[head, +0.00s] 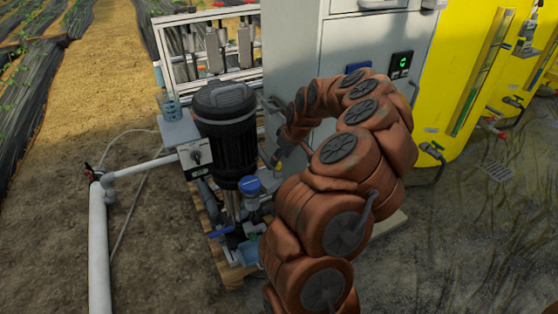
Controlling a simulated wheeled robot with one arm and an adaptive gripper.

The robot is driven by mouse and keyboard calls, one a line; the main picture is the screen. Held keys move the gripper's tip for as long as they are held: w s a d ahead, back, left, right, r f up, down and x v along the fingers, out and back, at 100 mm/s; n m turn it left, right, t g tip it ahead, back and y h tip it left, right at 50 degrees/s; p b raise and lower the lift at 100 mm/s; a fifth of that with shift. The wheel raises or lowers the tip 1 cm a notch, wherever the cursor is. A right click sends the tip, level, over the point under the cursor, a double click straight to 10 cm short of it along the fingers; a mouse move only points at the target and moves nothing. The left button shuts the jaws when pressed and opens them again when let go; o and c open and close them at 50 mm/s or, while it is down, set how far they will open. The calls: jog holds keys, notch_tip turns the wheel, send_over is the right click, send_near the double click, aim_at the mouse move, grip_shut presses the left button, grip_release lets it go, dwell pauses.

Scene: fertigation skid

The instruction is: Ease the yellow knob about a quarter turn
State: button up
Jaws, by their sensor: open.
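I cannot make out a yellow knob in the head view; my arm hides part of the grey cabinet (290,60) and of the equipment behind it. My gripper (270,130) is at the far end of my brown-covered arm, just right of the black pump motor (225,125) and in front of the cabinet's lower left side. It is open, and I see nothing between its fingers. It is small here, and I cannot tell whether it touches anything.
A grey switch box (195,156) with a dark rotary switch sits left of the motor. A white pipe (98,245) runs along the left. Blue-handled valves (221,232) sit low by the pump. Large yellow tanks (455,75) stand right. Open ground lies front left and right.

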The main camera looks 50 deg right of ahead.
jog(key=v, duration=0.8)
jog(key=shift+s+r, duration=0.15)
jog(key=shift+r, duration=0.25)
jog(key=s+a+r+n+g+y, duration=0.1)
jog(key=a+r, duration=0.2)
jog(key=a, duration=1)
jog(key=s+a+r+n+g, duration=0.1)
jog(key=a+r, duration=0.3)
jog(key=a, duration=0.9)
jog(key=s+a+f+m+g, duration=0.15)
jog(key=s+a, duration=0.25)
jog(key=s, duration=0.4)
jog(key=s+a+f+g+h, duration=0.1)
jog(key=s+a+g, duration=0.1)
jog(key=s+a, duration=0.35)
jog(key=s+a+f+m+g, duration=0.1)
jog(key=s+a+g, duration=0.1)
jog(key=s, duration=0.7)
notch_tip(320, 180, up, 24)
jog(key=s+t+p, duration=0.1)
jog(key=p, duration=2.1)
jog(key=shift+s+a, duration=0.2)
